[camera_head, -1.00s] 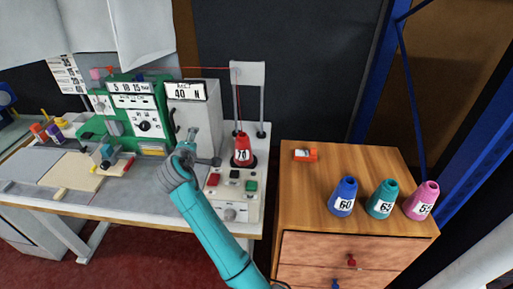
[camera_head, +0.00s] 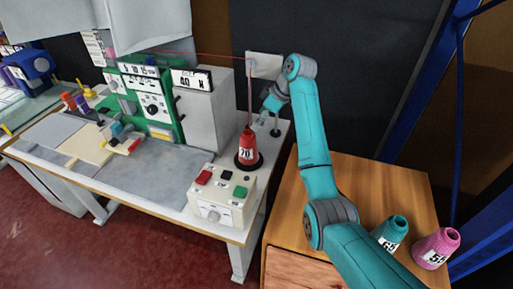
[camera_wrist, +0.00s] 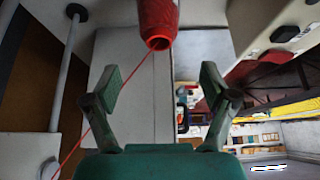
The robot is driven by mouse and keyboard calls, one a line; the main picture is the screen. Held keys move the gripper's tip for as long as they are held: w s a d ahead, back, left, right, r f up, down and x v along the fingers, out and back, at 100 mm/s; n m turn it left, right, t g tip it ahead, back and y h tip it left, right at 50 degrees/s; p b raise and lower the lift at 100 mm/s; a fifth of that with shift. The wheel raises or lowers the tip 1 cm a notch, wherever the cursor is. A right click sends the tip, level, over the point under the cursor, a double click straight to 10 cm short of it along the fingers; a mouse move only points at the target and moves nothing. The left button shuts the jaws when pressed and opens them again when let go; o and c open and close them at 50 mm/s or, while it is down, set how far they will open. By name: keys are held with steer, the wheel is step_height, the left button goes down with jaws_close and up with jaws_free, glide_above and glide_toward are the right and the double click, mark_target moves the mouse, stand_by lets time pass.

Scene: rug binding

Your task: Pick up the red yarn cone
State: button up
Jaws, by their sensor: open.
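The red yarn cone (camera_head: 247,147), labelled 70, stands upright on a dark round base at the right end of the machine table. A red thread runs up from its top. In the wrist view the cone's narrow end (camera_wrist: 158,30) shows at the top edge, beyond the fingertips, and the rest is cut off. My gripper (camera_wrist: 162,82) is open and empty, its two fingers apart. The thread crosses the gap between them. In the head view my gripper (camera_head: 268,101) is above and slightly right of the cone, apart from it.
A control box (camera_head: 222,195) with red, black and green buttons stands in front of the cone. The thread stand's plate (camera_head: 264,66) rises behind. A green machine (camera_head: 150,105) is left.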

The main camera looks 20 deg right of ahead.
mark_target(248, 133)
steer(key=x, duration=0.3)
steer(key=shift+w+f, duration=0.1)
steer(key=shift+f, duration=0.25)
steer(key=shift+x, duration=2.9)
steer(key=shift+a, duration=0.1)
jaws_close()
